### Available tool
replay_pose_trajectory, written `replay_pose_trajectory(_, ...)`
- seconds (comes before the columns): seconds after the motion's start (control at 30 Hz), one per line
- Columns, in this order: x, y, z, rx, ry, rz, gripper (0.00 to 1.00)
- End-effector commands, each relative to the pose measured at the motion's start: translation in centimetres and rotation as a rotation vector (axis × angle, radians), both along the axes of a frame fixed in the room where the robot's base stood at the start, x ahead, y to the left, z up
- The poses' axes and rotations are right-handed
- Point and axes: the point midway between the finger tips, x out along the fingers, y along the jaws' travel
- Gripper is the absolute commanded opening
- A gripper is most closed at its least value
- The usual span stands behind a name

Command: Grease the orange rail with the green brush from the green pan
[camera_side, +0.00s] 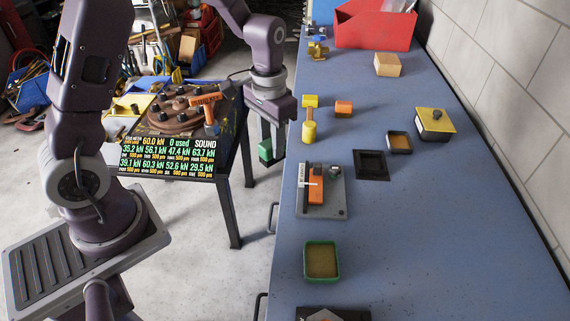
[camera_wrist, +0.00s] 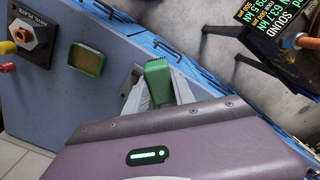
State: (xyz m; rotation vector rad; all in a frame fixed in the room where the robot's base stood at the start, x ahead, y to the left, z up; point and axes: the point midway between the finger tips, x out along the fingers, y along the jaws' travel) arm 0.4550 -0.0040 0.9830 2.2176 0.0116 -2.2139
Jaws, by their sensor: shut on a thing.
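The orange rail (camera_side: 316,188) lies on a grey plate (camera_side: 328,207) near the bench's left edge, with a white piece across it. The green pan (camera_side: 321,260) is a shallow green-rimmed tray with a brown fill, nearer the camera than the rail. It also shows at upper left in the wrist view (camera_wrist: 87,60). My gripper (camera_side: 271,150) is shut on the green brush (camera_side: 264,151), just left of the bench edge in the side view, apart from rail and pan. The brush shows between my fingers in the wrist view (camera_wrist: 158,75); its lower end is hidden there.
A black square frame (camera_side: 371,165), a small brown-filled tray (camera_side: 399,142), a yellow-topped black box (camera_side: 434,122), a yellow piece (camera_side: 309,130) and an orange block (camera_side: 343,108) sit farther up the bench. A red bin (camera_side: 372,30) stands at the far end. The near right bench is clear.

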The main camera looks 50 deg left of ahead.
Motion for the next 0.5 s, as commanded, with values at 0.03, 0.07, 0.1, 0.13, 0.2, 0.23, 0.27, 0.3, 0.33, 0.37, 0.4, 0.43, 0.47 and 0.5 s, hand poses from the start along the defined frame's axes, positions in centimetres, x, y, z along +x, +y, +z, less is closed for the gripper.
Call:
replay_pose_trajectory(0.03,0.1,-0.6,-0.2,-0.001,0.001,0.012,0.00)
replay_pose_trajectory(0.07,0.1,-1.3,-0.4,-0.002,0.002,0.026,0.00)
replay_pose_trajectory(0.1,0.2,-2.5,-0.8,-0.003,0.005,0.052,0.00)
replay_pose_trajectory(0.13,0.3,-3.5,-1.2,-0.004,0.006,0.077,0.00)
replay_pose_trajectory(0.2,0.3,-6.5,-2.1,-0.006,0.008,0.150,0.00)
replay_pose_trajectory(0.23,0.2,-7.8,-2.6,-0.006,0.009,0.185,0.00)
replay_pose_trajectory(0.27,0.1,-9.2,-3.0,-0.006,0.009,0.221,0.00)
replay_pose_trajectory(0.3,-0.1,-11.1,-3.7,-0.007,0.010,0.269,0.00)
replay_pose_trajectory(0.33,-0.4,-12.4,-4.2,-0.006,0.011,0.306,0.00)
replay_pose_trajectory(0.37,-0.7,-13.8,-4.6,-0.006,0.011,0.343,0.00)
replay_pose_trajectory(0.4,-1.2,-15.4,-5.2,-0.005,0.012,0.389,0.00)
replay_pose_trajectory(0.43,-1.6,-16.6,-5.7,-0.004,0.012,0.421,0.00)
replay_pose_trajectory(0.47,-2.0,-17.6,-6.0,-0.003,0.011,0.452,0.00)
replay_pose_trajectory(0.5,-2.4,-18.7,-6.4,-0.003,0.011,0.488,0.00)
